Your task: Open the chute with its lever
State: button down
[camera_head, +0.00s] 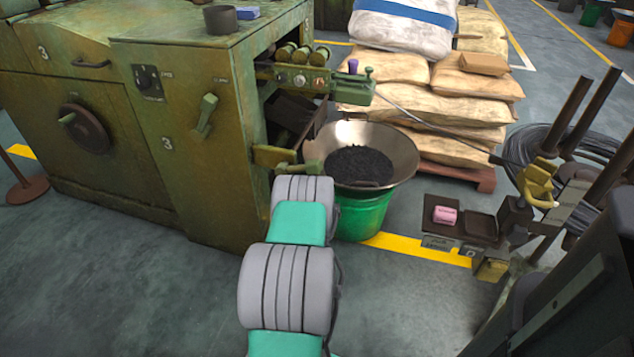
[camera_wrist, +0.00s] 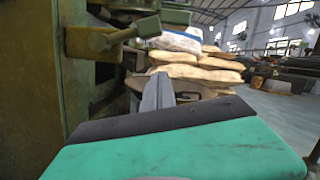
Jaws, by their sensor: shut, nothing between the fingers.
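The green machine (camera_head: 185,150) has an opening on its right side with a dark sloping chute (camera_head: 290,112) inside. A short yellow-green lever (camera_head: 275,157) with a pale green end sticks out below the chute. In the wrist view this lever (camera_wrist: 95,40) crosses the upper left, with its rounded end (camera_wrist: 148,27) pointing right. My gripper (camera_wrist: 158,92) is shut and empty, its grey fingers together just below and right of the lever's end, apart from it in the picture. The actual gap is hard to judge. In the head view my arm hides the fingers.
A wide metal pan of dark small pieces (camera_head: 360,165) sits on a green bucket (camera_head: 362,215) right of my arm. Another green handle (camera_head: 205,115) is on the machine's front panel. Stacked sacks (camera_head: 450,100) stand behind. The floor at front left is clear.

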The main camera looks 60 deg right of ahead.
jog(key=w+d+r, duration=0.3)
jog(key=d+r, duration=0.2)
jog(key=d, duration=0.2)
jog(key=shift+w+d+r+p, duration=0.2)
jog(key=shift+d+r+p, duration=0.15)
jog(key=shift+d+p, duration=0.05)
jog(key=shift+r, duration=0.1)
